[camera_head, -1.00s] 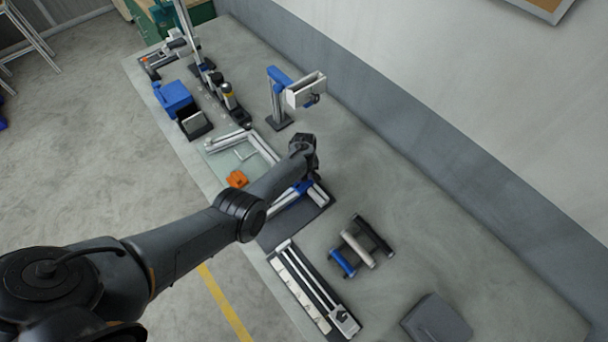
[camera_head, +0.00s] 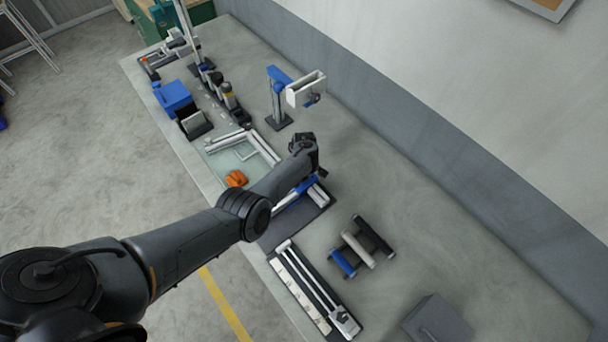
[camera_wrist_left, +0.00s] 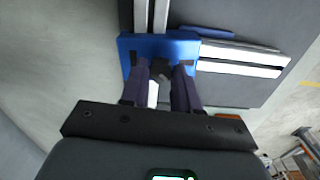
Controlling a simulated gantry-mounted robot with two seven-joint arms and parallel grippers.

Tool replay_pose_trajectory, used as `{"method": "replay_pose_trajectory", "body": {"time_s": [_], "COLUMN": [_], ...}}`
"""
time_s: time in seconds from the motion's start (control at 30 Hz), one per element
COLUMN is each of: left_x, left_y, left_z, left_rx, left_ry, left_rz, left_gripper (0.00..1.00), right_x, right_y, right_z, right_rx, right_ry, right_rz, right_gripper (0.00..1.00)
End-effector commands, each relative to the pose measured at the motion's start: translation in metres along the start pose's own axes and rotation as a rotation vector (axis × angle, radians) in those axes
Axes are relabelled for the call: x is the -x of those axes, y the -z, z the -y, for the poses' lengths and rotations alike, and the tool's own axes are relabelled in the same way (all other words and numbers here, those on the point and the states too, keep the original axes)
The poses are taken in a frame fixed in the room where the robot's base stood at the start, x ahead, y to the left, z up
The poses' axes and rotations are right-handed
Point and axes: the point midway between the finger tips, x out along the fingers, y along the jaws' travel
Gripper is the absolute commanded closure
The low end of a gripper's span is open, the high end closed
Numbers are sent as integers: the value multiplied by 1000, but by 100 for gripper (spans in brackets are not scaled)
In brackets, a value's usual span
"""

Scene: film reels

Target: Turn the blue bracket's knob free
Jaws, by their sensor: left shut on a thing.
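The blue bracket (camera_wrist_left: 128,46) joins grey rails on a dark base plate in the left wrist view; in the head view a blue part of it (camera_head: 309,184) shows just below my left wrist. A small dark knob (camera_wrist_left: 160,68) sits at the bracket, between the fingertips of my left gripper (camera_wrist_left: 160,72). The two fingers are shut on the knob, one on each side. In the head view the wrist hides the fingertips and the knob. My right gripper is in neither view.
A grey and black slider rig (camera_head: 310,290) and several short rollers (camera_head: 358,250) lie nearer on the bench.

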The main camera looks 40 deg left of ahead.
Motion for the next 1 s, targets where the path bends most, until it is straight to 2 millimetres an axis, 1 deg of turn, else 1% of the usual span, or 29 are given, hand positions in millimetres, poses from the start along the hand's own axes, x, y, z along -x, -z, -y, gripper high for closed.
{"method": "replay_pose_trajectory", "body": {"time_s": [1.0], "left_x": [0], "left_y": [0], "left_z": [-1], "left_rx": [282], "left_ry": [-2], "left_rz": [0], "left_gripper": [100], "right_x": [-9], "right_y": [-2], "right_z": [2], "right_rx": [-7], "right_ry": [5], "right_rz": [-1], "right_gripper": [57]}}
